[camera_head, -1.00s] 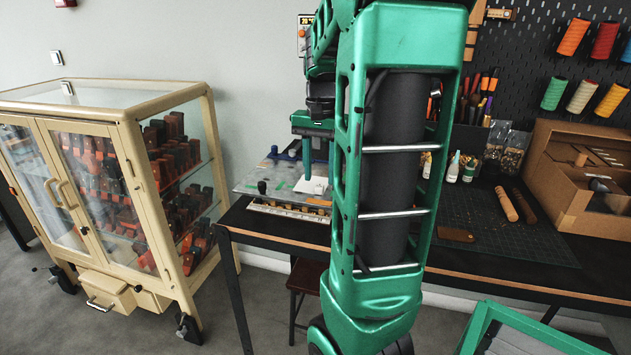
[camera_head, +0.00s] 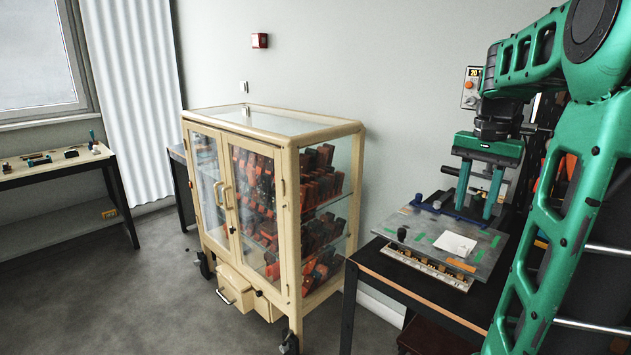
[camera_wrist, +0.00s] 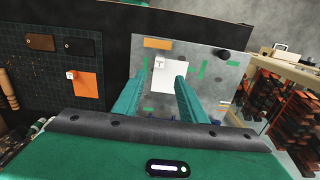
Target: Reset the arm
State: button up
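My arm (camera_head: 560,210) fills the right side of the head view. My gripper (camera_head: 475,212) points down over the bench, above a grey plate (camera_head: 410,238). Its two green fingers stand apart with nothing between them. A white card (camera_head: 455,245) lies flat on the plate. In the wrist view my gripper (camera_wrist: 162,63) also shows open fingers, with the white card (camera_wrist: 170,78) visible below and beyond them. The exact height of the fingertips above the plate is hard to tell.
A cream glass cabinet (camera_head: 290,150) on castors stands left of the bench (camera_head: 400,285). A second table (camera_head: 50,170) is at the far left. Grey floor (camera_head: 150,290) is open between them. A cutting mat (camera_wrist: 85,50) with leather pieces lies beside the plate in the wrist view.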

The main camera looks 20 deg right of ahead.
jog(key=s+a+f+n, duration=0.7)
jog(key=s+a+f, duration=0.6)
jog(key=a, duration=0.4)
jog(key=shift+s+a+f, duration=0.2)
jog(key=shift+s+f, duration=0.2)
jog(key=shift+w+f, duration=0.3)
jog(key=shift+w, duration=0.35)
jog(key=shift+c, duration=0.9)
